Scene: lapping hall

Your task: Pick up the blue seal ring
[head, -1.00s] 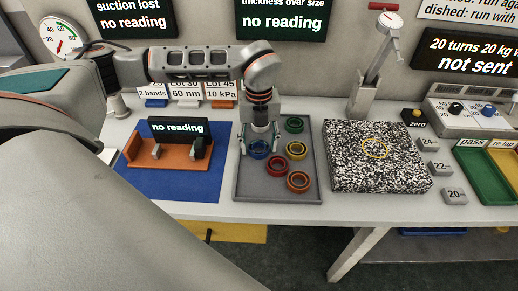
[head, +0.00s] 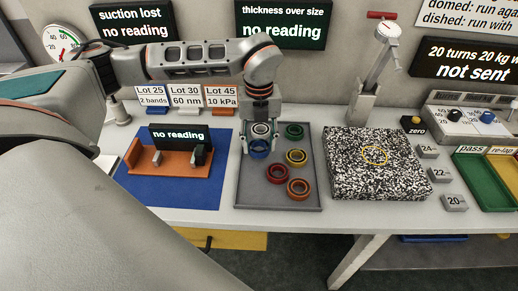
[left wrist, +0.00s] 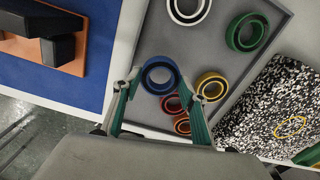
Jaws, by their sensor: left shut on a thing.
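The blue seal ring (head: 259,154) is at the left side of the grey tray (head: 291,200). My left gripper (head: 260,147) points down over the tray, shut on this ring. In the left wrist view the blue ring (left wrist: 147,78) sits between the two fingertips (left wrist: 156,82), one on each side. The ring seems slightly raised off the tray, but I cannot tell the gap. My right gripper is not in view.
The tray also holds a white ring (left wrist: 175,14), a green ring (head: 294,136), a yellow ring (head: 296,162), a red ring (head: 278,179) and an orange ring (head: 298,195). An orange fixture (head: 135,157) stands left on a blue mat; a speckled block (head: 350,180) lies right.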

